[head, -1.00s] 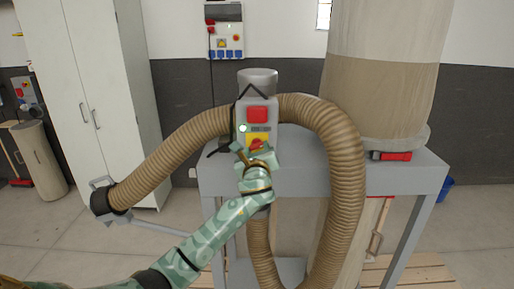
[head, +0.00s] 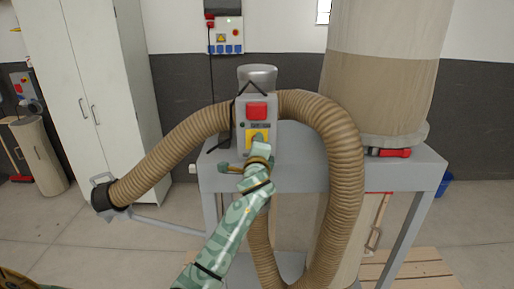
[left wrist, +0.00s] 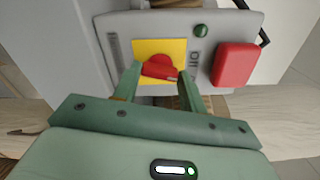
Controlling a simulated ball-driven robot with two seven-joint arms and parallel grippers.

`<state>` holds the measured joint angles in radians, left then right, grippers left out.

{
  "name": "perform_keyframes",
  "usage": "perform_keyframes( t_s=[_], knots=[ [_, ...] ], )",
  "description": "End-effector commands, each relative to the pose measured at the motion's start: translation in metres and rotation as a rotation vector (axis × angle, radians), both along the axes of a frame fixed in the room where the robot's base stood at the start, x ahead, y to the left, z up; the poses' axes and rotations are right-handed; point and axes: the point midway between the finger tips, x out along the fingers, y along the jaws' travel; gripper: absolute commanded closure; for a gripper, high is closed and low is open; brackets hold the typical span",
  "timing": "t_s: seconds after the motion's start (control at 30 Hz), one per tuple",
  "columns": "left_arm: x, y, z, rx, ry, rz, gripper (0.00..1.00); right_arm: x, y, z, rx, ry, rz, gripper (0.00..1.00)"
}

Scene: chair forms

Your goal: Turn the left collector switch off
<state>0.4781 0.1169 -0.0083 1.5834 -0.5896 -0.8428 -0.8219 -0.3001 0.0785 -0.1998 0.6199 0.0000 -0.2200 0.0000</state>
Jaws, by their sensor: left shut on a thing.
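The grey switch box (head: 257,112) is mounted on the dust collector, with a red block-shaped button above a yellow plate (head: 250,134). In the left wrist view the yellow plate (left wrist: 150,45) carries a red rotary knob (left wrist: 158,66). The fingers of my left gripper (left wrist: 158,76) are on either side of this knob and shut on it. In the head view my left gripper (head: 257,145) covers most of the knob. The small green lamp (left wrist: 201,30) on the box looks dark. My right gripper is in neither view.
A ribbed brown hose (head: 345,150) arches around the box on both sides. The grey collector table (head: 410,172) bears a large filter bag (head: 380,80) at the right. A white cabinet (head: 110,90) stands at the left. A wall socket panel (head: 226,38) hangs behind.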

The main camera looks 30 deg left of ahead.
Motion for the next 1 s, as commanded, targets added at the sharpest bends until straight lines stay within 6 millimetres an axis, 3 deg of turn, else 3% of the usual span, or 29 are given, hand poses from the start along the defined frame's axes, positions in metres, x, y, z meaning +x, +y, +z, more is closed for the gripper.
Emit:
perform_keyframes(
  t_s=[0.4, 1.0],
  knots=[
    [-0.0002, 0.0003, -0.0011, -0.197, -0.118, 0.002, 0.81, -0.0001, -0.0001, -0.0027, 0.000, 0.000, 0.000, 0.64],
    [-0.0001, 0.0002, -0.0014, -0.239, -0.143, 0.001, 0.81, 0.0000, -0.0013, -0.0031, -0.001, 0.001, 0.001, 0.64]
  ],
)
